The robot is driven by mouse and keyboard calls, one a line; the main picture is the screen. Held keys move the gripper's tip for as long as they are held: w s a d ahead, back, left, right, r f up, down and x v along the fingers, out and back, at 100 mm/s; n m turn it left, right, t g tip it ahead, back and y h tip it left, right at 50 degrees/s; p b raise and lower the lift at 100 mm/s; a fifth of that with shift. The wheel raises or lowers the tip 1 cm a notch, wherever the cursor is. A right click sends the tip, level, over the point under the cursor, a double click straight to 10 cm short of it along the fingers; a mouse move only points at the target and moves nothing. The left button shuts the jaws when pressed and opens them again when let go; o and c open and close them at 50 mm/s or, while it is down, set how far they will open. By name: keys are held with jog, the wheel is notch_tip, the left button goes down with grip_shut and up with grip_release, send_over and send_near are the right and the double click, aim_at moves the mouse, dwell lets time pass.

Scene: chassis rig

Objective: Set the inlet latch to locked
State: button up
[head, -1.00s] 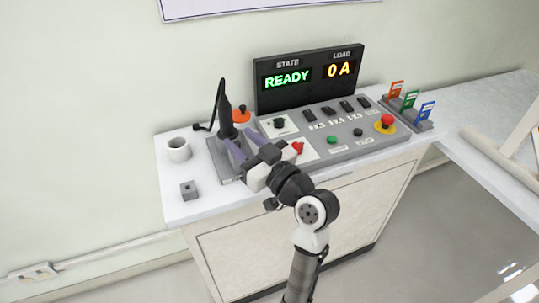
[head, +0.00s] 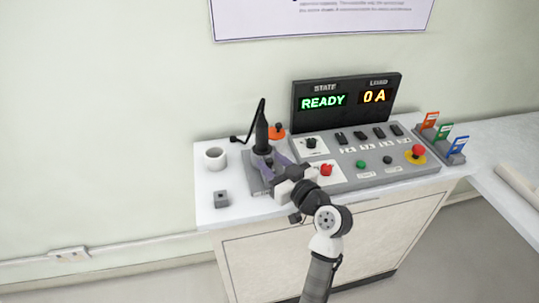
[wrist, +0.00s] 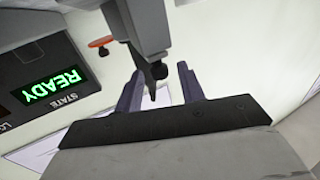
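An upright black plug handle (head: 262,132) with a cable stands on a grey base block (head: 256,184) at the left of the console. This looks like the inlet; I cannot make out its latch or the latch's setting. My gripper (head: 270,160) is at the foot of the handle, coming from the front right. In the wrist view my gripper (wrist: 160,88) has its two purple-grey fingers apart. A grey body (wrist: 140,25) with a dark rounded tip (wrist: 159,70) and a thin dark spike shows between and beyond them. Whether the fingers touch it is unclear.
The display (head: 345,98) reads READY and 0 A. Right of the gripper are a red knob (head: 326,170), switches and a red stop button (head: 418,151). A white cup (head: 215,158) and a small grey block (head: 221,199) stand left. An orange-red knob (head: 277,130) is behind the handle.

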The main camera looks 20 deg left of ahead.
jog(key=shift+x, duration=0.95)
grip_shut()
